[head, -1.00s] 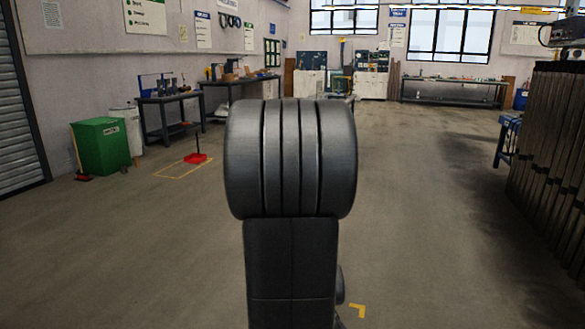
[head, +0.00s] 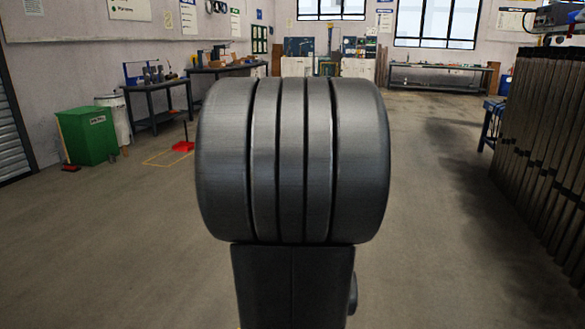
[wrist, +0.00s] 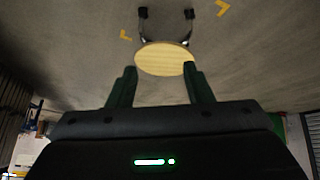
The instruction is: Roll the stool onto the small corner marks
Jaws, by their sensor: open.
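The stool shows in the wrist view, with a round pale wooden seat (wrist: 165,58) and metal legs ending in dark casters near the top edge. Two yellow corner marks lie on the floor there, one by the left of the stool (wrist: 125,35) and one at its upper right (wrist: 223,8). My gripper (wrist: 160,68) is open, its two dark green fingers pointing at the seat. The fingertips line up with the seat's left and right edges; I cannot tell whether they touch it. In the head view my own arm hides the stool and gripper.
A green bin (head: 88,135) and a red dustpan (head: 183,146) near a yellow floor outline stand at the left. Workbenches (head: 155,100) line the left wall. A row of dark upright panels (head: 535,140) stands at the right.

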